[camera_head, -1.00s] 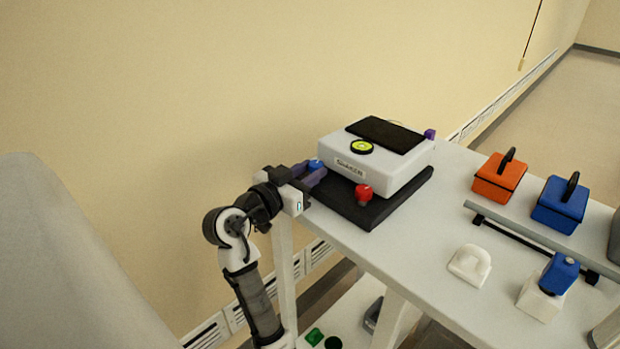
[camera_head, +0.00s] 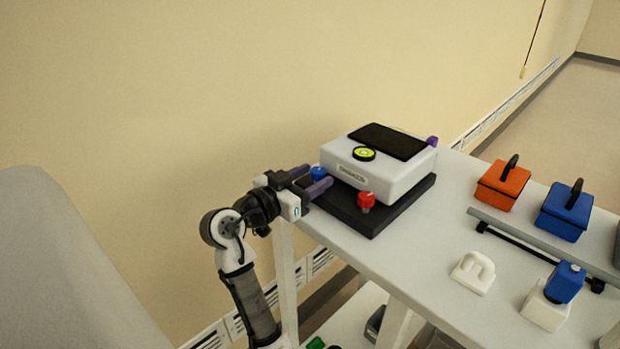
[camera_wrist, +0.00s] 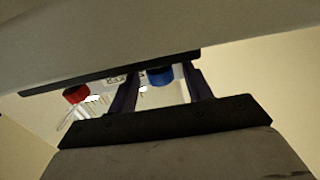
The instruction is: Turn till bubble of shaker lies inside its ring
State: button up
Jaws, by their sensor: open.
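The shaker (camera_head: 398,180) is a white box with a black top pad, on a black base plate. Its round level (camera_head: 363,153) is yellow-green with a black rim; the bubble's place against the ring is too small to tell. A blue knob (camera_head: 318,173) is at the base's left corner, a red knob (camera_head: 366,201) at the near corner, a purple one (camera_head: 432,141) at the far right. My gripper (camera_head: 319,175) is open, its fingers on either side of the blue knob. In the wrist view the blue knob (camera_wrist: 160,76) shows between the fingers and the red knob (camera_wrist: 76,94) left of them.
The shaker stands at the left end of a white table (camera_head: 420,250). To its right are an orange box (camera_head: 502,187), a blue box (camera_head: 563,213), a grey rail (camera_head: 535,243), a white piece (camera_head: 473,273) and a blue-topped white block (camera_head: 545,308).

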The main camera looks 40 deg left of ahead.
jog(key=s+a+b, duration=0.1)
jog(key=s+b, duration=0.1)
jog(key=s, duration=1.1)
jog(key=shift+s, duration=0.4)
